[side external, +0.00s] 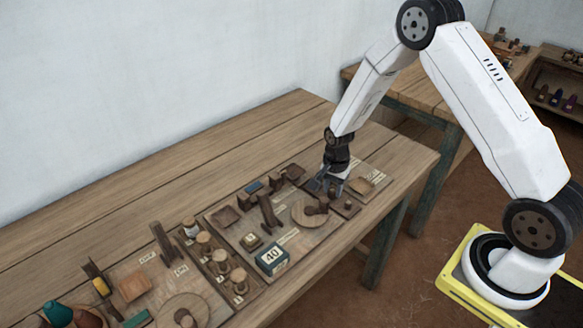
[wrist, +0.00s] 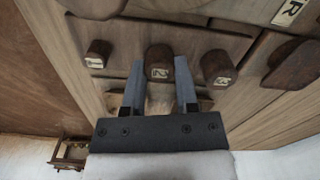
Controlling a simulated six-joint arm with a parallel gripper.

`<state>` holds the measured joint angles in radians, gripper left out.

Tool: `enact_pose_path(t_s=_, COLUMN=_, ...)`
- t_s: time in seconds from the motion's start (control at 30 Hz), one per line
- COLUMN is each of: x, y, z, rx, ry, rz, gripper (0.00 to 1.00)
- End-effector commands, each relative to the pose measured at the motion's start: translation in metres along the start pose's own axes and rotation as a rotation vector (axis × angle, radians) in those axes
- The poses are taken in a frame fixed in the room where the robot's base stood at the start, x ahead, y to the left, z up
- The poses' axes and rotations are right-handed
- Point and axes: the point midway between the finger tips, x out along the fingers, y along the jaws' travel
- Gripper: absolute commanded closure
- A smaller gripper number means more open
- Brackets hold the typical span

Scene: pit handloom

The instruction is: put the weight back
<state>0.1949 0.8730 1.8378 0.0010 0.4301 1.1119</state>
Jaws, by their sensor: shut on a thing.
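My gripper (side external: 328,186) is low over the right end of the wooden board on the bench. In the wrist view my gripper (wrist: 159,60) has its two grey fingers on either side of a dark brown wooden weight with a pale label (wrist: 159,73). It is shut on this weight. I cannot tell whether the weight touches the board or hangs just above it. A similar labelled weight (wrist: 98,53) stands to the left, and another labelled weight (wrist: 217,67) stands to the right. In the side view the fingers mostly hide the held weight.
A round wooden disc (side external: 304,218) with dark pieces lies just left of my gripper. An upright dark post (side external: 268,212) and a green box marked 40 (side external: 272,258) stand farther left. Several spools stand beyond. The bench's back strip (side external: 230,140) is clear.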

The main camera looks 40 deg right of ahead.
Motion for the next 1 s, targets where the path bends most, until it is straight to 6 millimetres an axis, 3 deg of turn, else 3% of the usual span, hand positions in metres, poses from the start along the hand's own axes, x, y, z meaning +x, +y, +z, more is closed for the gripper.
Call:
enact_pose_path(t_s=0.17, x=0.003, y=0.000, z=0.000, rx=0.000, ry=0.000, rz=0.000, gripper=1.00)
enact_pose_path(t_s=0.2, x=0.003, y=0.000, z=0.000, rx=0.000, ry=0.000, rz=0.000, gripper=0.60)
enact_pose_path(t_s=0.3, x=0.003, y=0.000, z=0.000, rx=0.000, ry=0.000, rz=0.000, gripper=0.28)
enact_pose_path(t_s=0.77, x=0.000, y=0.000, z=0.000, rx=0.000, ry=0.000, rz=0.000, gripper=0.27)
enact_pose_path(t_s=1.0, x=-0.017, y=-0.001, z=0.000, rx=0.000, ry=0.001, rz=-0.002, gripper=0.27)
